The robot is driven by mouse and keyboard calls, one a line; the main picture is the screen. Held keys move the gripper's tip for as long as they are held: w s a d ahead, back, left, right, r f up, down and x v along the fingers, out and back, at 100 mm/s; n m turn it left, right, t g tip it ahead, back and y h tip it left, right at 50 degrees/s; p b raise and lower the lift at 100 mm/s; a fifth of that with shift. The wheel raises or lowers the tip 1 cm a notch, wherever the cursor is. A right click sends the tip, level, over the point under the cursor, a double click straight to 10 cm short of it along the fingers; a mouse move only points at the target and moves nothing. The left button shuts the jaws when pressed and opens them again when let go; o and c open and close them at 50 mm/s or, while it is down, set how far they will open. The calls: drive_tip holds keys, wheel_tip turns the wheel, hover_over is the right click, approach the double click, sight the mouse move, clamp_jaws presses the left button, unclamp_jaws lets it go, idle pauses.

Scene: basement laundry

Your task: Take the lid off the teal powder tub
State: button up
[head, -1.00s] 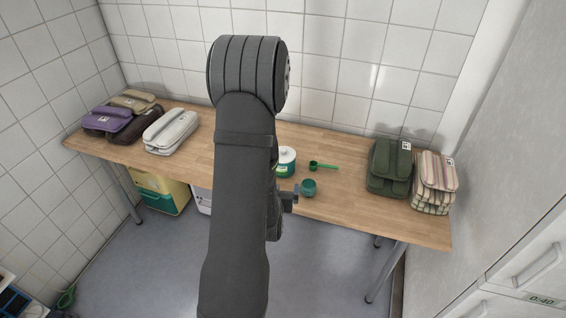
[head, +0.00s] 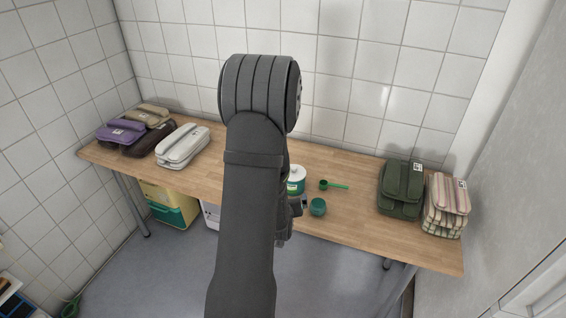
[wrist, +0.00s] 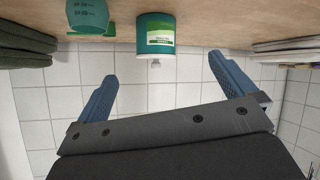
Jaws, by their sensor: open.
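The teal powder tub (head: 296,186) stands on the wooden table with its white lid (head: 295,172) on top, partly hidden by my arm in the head view. In the wrist view, which is upside down, the tub (wrist: 155,35) appears at top centre, with a pale knob (wrist: 155,63) on its lid side. My gripper (wrist: 165,82) is open and empty, its blue fingers spread to either side of the tub's line and apart from it. In the head view my gripper (head: 299,208) is mostly hidden by my arm, at the near side of the tub.
Folded green (head: 401,190) and striped (head: 447,205) bundles lie at right; a white bundle (head: 183,146) and others lie at left. Table between is clear.

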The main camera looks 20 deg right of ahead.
drive_tip(key=w+d+n+g+y, duration=0.1)
drive_tip(key=w+d+n, duration=0.1)
drive_tip(key=w+n, duration=0.1)
drive_tip(key=w+d+r+n+g, duration=0.1)
drive_tip(key=w+d+n+g, duration=0.1)
drive_tip(key=w+n, duration=0.2)
drive_tip(key=w+d+r+n+g+y, duration=0.1)
drive_tip(key=w+d+n+g, duration=0.1)
drive_tip(key=w, duration=0.4)
drive_tip(key=shift+w+d+r+n+y, duration=0.15)
drive_tip(key=shift+d+n, duration=0.1)
drive_tip(key=shift+n, duration=0.3)
drive_tip(key=shift+d+r+n+y, duration=0.15)
drive_tip(key=shift+d+n, duration=0.1)
drive_tip(key=shift+n, duration=0.3)
wheel_tip(320, 180, up, 5)
drive_tip(key=w+d+n+g, duration=0.1)
drive_tip(key=w+n+g, duration=0.1)
drive_tip(key=n+g, duration=0.15)
drive_tip(key=n+g+y, duration=0.2)
drive_tip(key=n, duration=0.4)
approach(294, 171)
drive_tip(key=f, duration=0.3)
drive_tip(key=d+f, duration=0.1)
drive_tip(key=f, duration=0.5)
drive_tip(key=shift+w+d, duration=0.3)
drive_tip(key=shift+w, duration=0.05)
drive_tip(key=shift+c, duration=0.4)
drive_tip(key=c, duration=0.7)
